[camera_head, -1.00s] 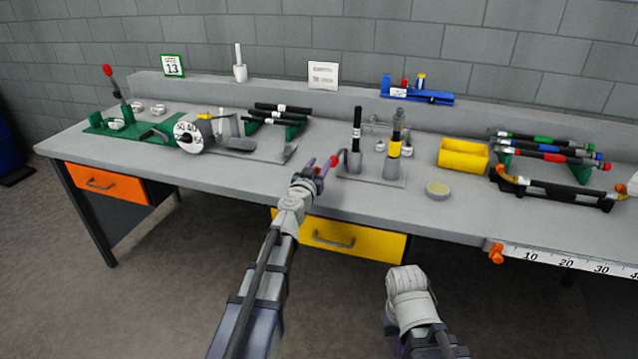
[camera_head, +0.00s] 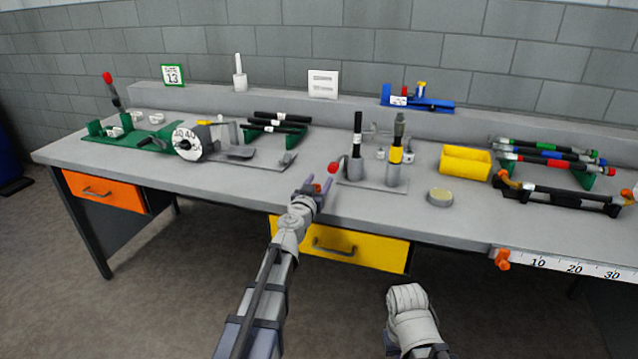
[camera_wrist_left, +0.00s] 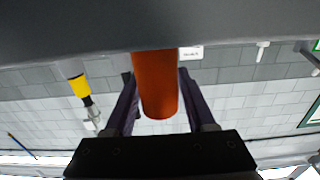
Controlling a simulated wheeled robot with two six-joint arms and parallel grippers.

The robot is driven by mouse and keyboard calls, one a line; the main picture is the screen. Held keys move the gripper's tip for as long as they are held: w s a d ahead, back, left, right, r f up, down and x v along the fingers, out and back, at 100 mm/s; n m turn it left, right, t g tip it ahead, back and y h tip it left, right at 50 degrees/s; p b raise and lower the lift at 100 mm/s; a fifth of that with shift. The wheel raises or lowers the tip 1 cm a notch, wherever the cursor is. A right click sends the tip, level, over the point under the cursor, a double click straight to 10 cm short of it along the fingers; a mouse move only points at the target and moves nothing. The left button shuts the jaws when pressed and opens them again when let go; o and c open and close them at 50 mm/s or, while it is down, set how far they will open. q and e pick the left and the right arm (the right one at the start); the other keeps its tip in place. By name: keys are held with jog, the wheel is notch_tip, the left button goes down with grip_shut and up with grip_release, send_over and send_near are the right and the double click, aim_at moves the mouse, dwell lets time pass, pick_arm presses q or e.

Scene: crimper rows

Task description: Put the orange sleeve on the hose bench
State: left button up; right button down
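My left gripper (camera_head: 318,188) is over the front edge of the bench, just in front of the hose bench. In the head view the sleeve is mostly hidden by the fingers. The hose bench (camera_head: 372,185) is a grey plate with two upright posts, one dark and one with a yellow band. A red knob (camera_head: 333,168) shows at its left. My right wrist is low at front; its fingers are hidden.
A yellow bin (camera_head: 465,163) and a small round tin (camera_head: 439,197) stand right of the hose bench. Hoses lie on a rack (camera_head: 555,155) farther right. A dial machine (camera_head: 188,142) stands left. The bench front between them is clear.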

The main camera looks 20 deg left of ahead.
pick_arm(q)
jog(key=shift+o, duration=1.2)
jog(key=shift+r, duration=0.15)
